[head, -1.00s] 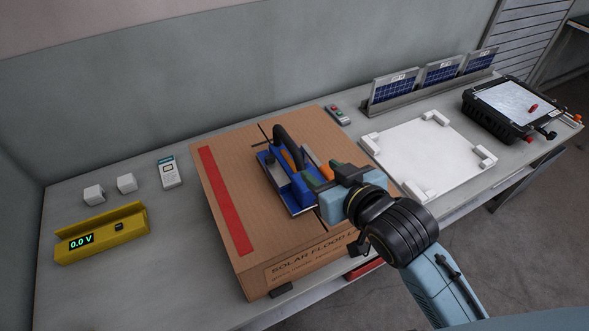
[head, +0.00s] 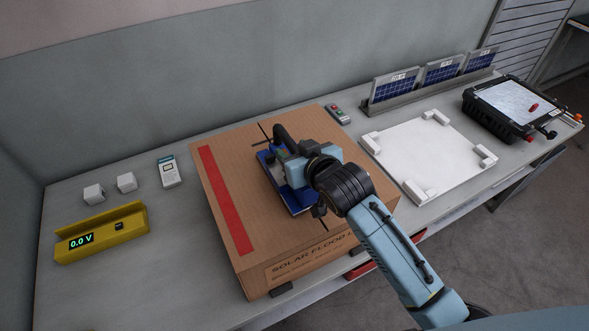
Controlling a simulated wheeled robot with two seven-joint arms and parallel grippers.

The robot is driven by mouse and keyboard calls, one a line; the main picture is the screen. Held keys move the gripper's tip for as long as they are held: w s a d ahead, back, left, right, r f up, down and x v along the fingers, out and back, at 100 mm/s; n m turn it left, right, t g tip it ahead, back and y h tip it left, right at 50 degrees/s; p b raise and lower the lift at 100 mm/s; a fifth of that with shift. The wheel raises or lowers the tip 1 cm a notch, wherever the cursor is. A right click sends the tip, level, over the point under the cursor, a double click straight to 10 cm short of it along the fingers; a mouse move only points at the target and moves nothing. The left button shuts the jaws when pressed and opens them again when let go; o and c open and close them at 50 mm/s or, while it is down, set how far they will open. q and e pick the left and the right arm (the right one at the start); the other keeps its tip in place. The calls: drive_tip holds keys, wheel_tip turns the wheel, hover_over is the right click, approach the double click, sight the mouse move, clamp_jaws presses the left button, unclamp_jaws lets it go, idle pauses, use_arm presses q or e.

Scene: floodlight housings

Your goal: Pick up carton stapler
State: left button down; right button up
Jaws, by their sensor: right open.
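The carton stapler, blue with a black looped handle (head: 283,134), sits on top of the brown carton (head: 229,219). My right gripper (head: 285,158) is over the stapler, at its handle, and its wrist and arm hide much of the tool. The jaws are open; the fingertips are mostly hidden, so I cannot tell whether they touch the handle. My left gripper is not in view.
A yellow meter reading 0.0 V (head: 101,235), two white cubes (head: 94,194) and a handheld device (head: 168,171) lie left. A white corner-blocked tray (head: 425,158), solar panels (head: 441,73) and a black-framed floodlight housing (head: 508,104) stand right.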

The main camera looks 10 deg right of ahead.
drive_tip(key=shift+c, duration=0.2)
clamp_jaws()
idle(1.2)
drive_tip(key=shift+w+r, duration=0.15)
drive_tip(key=shift+r, duration=0.1)
